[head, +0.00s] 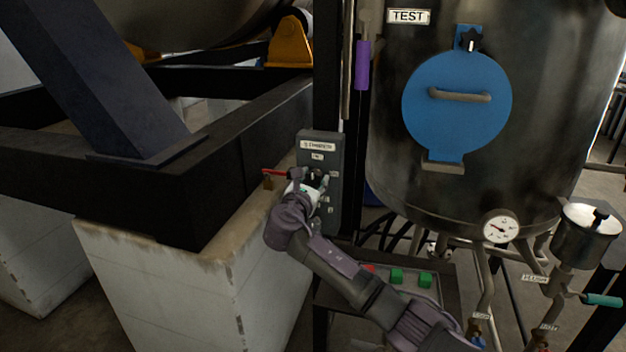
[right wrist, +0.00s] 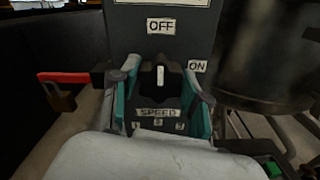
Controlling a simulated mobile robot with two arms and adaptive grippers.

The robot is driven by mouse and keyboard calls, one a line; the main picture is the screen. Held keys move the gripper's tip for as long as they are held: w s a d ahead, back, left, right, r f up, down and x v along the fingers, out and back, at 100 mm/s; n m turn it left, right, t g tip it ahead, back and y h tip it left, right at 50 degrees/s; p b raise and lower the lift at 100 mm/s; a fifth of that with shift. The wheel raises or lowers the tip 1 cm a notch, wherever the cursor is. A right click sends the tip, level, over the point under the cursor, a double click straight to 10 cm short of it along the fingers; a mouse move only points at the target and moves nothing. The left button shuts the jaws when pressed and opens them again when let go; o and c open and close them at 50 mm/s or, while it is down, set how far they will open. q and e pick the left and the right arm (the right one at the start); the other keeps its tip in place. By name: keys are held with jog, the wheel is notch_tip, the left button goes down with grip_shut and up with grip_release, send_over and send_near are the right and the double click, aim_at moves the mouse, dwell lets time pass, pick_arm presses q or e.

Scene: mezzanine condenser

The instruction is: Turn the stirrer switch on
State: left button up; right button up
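The stirrer switch is a black rotary knob (right wrist: 160,78) with a white pointer mark, seen in the right wrist view. The mark points up toward the OFF label (right wrist: 161,26); the ON label (right wrist: 197,66) is to its right. The knob sits on a dark grey control box (head: 321,142), which stands upright left of the tank in the head view. My right gripper (head: 312,180) is at the front of this box. In the right wrist view the right gripper (right wrist: 163,88) is open, its teal-padded fingers on either side of the knob with visible gaps. My left gripper is not in view.
A red lever (right wrist: 64,77) with a padlock (right wrist: 60,97) sticks out left of the box, close to my gripper. A SPEED label (right wrist: 158,112) is below the knob. The steel tank (head: 400,175) stands right, a black beam frame (head: 185,195) left. A panel with green buttons (head: 397,276) is below.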

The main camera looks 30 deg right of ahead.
jog(key=c, duration=0.5)
jog(key=shift+m, duration=0.3)
jog(key=m+b, duration=0.1)
jog(key=m, duration=0.2)
jog(key=shift+f+m, duration=0.1)
jog(key=shift+m, duration=0.2)
jog(key=m+b, duration=0.2)
jog(key=m, duration=0.1)
jog(key=shift+a+m, duration=0.1)
jog(key=shift+m, duration=0.3)
jog(key=m+b, duration=0.3)
jog(key=m, duration=0.2)
jog(key=shift+f, duration=0.1)
jog(key=shift+m+b, duration=1.65)
jog(key=shift+m, duration=0.85)
